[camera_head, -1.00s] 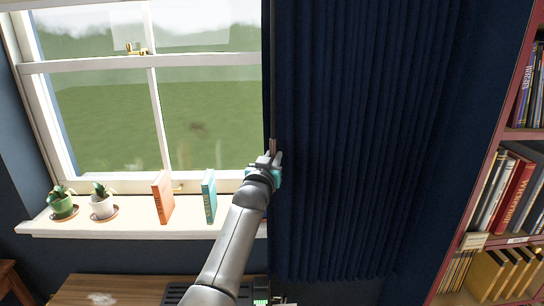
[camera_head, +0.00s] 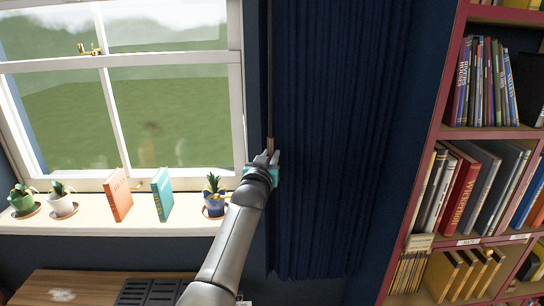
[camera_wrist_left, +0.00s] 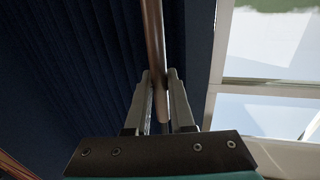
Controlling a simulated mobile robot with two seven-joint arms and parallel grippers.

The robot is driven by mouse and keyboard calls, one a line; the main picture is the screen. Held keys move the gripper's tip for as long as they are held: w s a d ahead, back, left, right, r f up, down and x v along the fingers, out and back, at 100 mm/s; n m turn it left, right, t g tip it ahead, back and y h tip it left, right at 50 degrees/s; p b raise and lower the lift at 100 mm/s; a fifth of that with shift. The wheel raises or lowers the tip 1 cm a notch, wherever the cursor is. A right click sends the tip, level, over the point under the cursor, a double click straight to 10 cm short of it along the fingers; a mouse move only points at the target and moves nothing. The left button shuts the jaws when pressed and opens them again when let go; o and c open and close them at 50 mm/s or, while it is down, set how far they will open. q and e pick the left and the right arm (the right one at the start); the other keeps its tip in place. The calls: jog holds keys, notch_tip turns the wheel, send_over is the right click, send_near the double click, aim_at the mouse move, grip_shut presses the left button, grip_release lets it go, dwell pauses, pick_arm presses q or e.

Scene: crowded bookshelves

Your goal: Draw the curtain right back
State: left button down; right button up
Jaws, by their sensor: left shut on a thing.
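The dark blue curtain (camera_head: 335,140) hangs in tight folds to the right of the window (camera_head: 160,110), clear of the glass. It also fills the left side of the left wrist view (camera_wrist_left: 70,60). A thin brown draw rod (camera_head: 270,70) hangs down along the curtain's left edge. My left gripper (camera_head: 265,157) is shut on the lower end of this rod. In the left wrist view the rod (camera_wrist_left: 153,35) runs down between the two fingers (camera_wrist_left: 160,80). My right gripper is not in view.
Potted plants, including one in a blue pot (camera_head: 214,204), and an orange book (camera_head: 117,195) and teal book (camera_head: 162,194) stand on the white sill (camera_head: 110,227). A full red bookcase (camera_head: 432,130) is at right. A wooden surface (camera_head: 85,285) is below.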

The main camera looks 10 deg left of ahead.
pick_arm(q)
jog(key=shift+d, duration=0.2)
jog(key=c, duration=1.2)
grip_release()
jog(key=o, duration=0.4)
jog(key=shift+d, duration=0.1)
jog(key=shift+o, duration=0.2)
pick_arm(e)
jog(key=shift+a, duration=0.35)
pick_arm(q)
jog(key=shift+s, duration=0.1)
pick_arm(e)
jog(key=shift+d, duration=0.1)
pick_arm(q)
jog(key=s, duration=1.5)
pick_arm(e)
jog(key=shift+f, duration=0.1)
